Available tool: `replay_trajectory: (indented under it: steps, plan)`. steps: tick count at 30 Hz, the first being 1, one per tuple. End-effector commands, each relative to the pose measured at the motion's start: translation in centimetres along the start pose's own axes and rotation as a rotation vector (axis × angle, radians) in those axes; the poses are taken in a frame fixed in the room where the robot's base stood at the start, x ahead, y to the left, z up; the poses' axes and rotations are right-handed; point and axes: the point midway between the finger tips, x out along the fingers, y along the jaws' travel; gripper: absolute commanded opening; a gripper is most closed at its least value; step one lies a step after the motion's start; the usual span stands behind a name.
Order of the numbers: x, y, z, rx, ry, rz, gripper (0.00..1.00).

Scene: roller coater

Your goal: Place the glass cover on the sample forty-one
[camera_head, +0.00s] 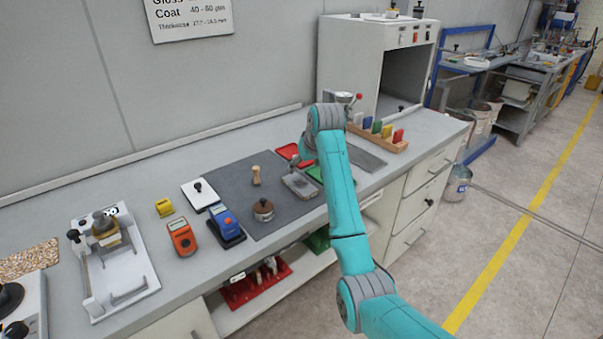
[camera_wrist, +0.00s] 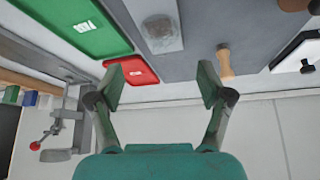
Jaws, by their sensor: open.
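My gripper (camera_wrist: 160,86) is open and empty, with its two fingers spread wide in the wrist view. Between and beyond the fingers lies a red tray (camera_wrist: 138,73) with a small white label. A clear-edged slab with a grainy grey face (camera_wrist: 158,30) lies on the dark mat; it also shows in the head view (camera_head: 300,186). A white plate with a black knob (camera_head: 200,195) lies left of the mat. I cannot tell for sure which is the glass cover or sample forty-one; no such number is readable. My arm partly hides the gripper in the head view.
The dark mat (camera_head: 240,185) also holds a wooden-handled tool (camera_head: 256,175) and a brown knobbed weight (camera_head: 263,210). A green tray (camera_wrist: 75,22) is beside the slab. Orange (camera_head: 181,238) and blue (camera_head: 225,224) meters stand nearby. A rack of coloured blocks (camera_head: 378,132) stands behind.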

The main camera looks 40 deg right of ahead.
Motion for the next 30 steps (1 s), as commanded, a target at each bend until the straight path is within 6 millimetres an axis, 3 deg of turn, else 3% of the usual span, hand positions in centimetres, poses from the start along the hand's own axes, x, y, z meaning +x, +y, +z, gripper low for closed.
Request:
replay_trajectory:
  steps: [3,9,30]
  plan:
    - [-2.1,0.0,-0.1,0.000,0.003,0.001,0.79]
    - [-4.0,0.0,0.0,0.001,0.000,0.000,0.79]
    - [-4.3,0.0,0.0,0.000,0.000,0.000,0.79]
